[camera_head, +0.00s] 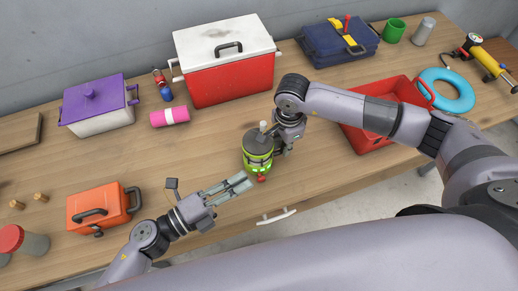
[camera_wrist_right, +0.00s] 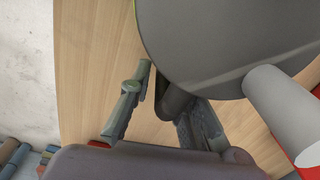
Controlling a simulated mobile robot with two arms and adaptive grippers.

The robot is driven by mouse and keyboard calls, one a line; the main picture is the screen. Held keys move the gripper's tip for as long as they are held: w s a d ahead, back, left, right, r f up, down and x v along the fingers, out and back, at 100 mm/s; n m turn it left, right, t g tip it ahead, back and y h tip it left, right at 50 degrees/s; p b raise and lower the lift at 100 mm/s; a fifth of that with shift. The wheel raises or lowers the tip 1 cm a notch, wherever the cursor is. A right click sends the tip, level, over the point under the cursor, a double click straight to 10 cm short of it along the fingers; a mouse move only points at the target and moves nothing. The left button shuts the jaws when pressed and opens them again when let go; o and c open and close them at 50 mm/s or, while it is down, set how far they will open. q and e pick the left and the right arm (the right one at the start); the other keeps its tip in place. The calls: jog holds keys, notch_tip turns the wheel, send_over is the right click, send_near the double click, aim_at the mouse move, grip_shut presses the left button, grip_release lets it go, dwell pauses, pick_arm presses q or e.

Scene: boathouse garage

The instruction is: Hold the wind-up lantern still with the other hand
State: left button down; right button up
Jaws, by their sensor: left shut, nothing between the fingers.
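The wind-up lantern (camera_head: 257,158), bright green with a dark grey top, a pale knob and a small red part low at its front, stands upright on the bench near the front edge. My right gripper (camera_head: 286,147) is at its right side. In the right wrist view, the lantern's grey top (camera_wrist_right: 225,45) fills the upper right. There the right gripper's fingers (camera_wrist_right: 160,100) are apart, with a dark bar between them nearer one finger; no clear grip shows. My left gripper (camera_head: 245,182) is shut and empty, its tips just left of the lantern's base, apart from it.
An orange case (camera_head: 100,207) is left of my left arm. A red tray (camera_head: 355,139) is right, under my right arm. A white handle (camera_head: 276,216) is at the bench's front edge.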

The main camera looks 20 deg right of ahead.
jog(key=o, duration=0.3)
notch_tip(320, 180, up, 11)
jog(key=shift+f, duration=0.1)
jog(key=shift+r, duration=0.6)
